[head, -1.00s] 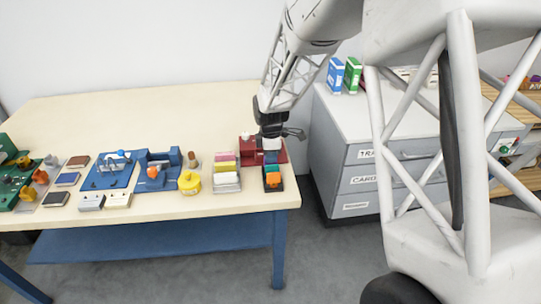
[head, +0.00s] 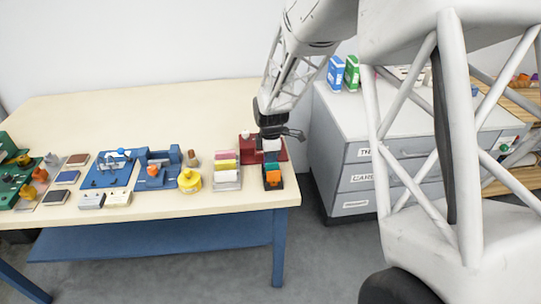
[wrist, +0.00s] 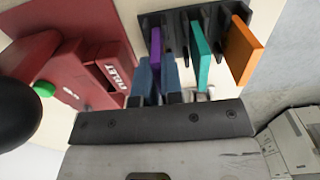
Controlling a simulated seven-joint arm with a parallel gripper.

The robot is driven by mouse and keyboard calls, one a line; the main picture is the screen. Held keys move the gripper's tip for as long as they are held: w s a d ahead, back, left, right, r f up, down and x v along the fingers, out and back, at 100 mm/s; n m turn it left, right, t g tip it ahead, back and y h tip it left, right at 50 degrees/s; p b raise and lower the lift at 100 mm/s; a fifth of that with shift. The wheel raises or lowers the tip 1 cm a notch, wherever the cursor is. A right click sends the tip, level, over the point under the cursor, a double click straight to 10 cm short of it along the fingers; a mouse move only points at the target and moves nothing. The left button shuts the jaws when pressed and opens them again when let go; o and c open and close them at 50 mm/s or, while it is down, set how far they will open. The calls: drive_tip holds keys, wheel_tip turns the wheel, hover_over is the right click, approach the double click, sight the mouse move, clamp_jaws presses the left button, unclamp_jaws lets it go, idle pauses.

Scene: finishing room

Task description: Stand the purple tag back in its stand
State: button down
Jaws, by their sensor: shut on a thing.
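The purple tag (wrist: 155,46) shows in the wrist view between the two blue fingertips of my gripper (wrist: 157,68), which is shut on it. It is upright, at the left end of the dark stand (wrist: 183,22), roughly in line with the teal tag (wrist: 201,53) and the orange tag (wrist: 242,50). I cannot tell whether its lower edge is seated in a slot. In the head view my gripper (head: 271,130) is above the stand (head: 274,186) near the table's right edge; the purple tag is not visible there.
A red device (wrist: 80,72) with a green button stands close left of my gripper in the wrist view. A rack of pale, yellow and pink blocks (head: 227,171) and a yellow pot (head: 189,180) stand further left. A grey drawer cabinet (head: 375,155) is right of the table.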

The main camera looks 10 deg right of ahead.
drive_tip(key=c, duration=1.5)
unclamp_jaws()
drive_tip(key=shift+c, duration=0.2)
drive_tip(key=shift+r, duration=0.1)
wheel_tip(320, 180, up, 11)
idle(0.6)
drive_tip(key=s+d+r+m+t, duration=0.1)
drive_tip(key=s+d+r+m, duration=0.3)
drive_tip(key=s, duration=0.5)
drive_tip(key=s+d+r+m, duration=0.1)
drive_tip(key=s+r+m, duration=0.4)
drive_tip(key=s+r, duration=0.3)
drive_tip(key=s+d+m+t, duration=0.1)
drive_tip(key=s+d+m, duration=0.2)
drive_tip(key=s+m, duration=0.6)
drive_tip(key=s, duration=1.2)
drive_tip(key=shift+s+d+t, duration=0.15)
drive_tip(key=shift+d+t, duration=0.15)
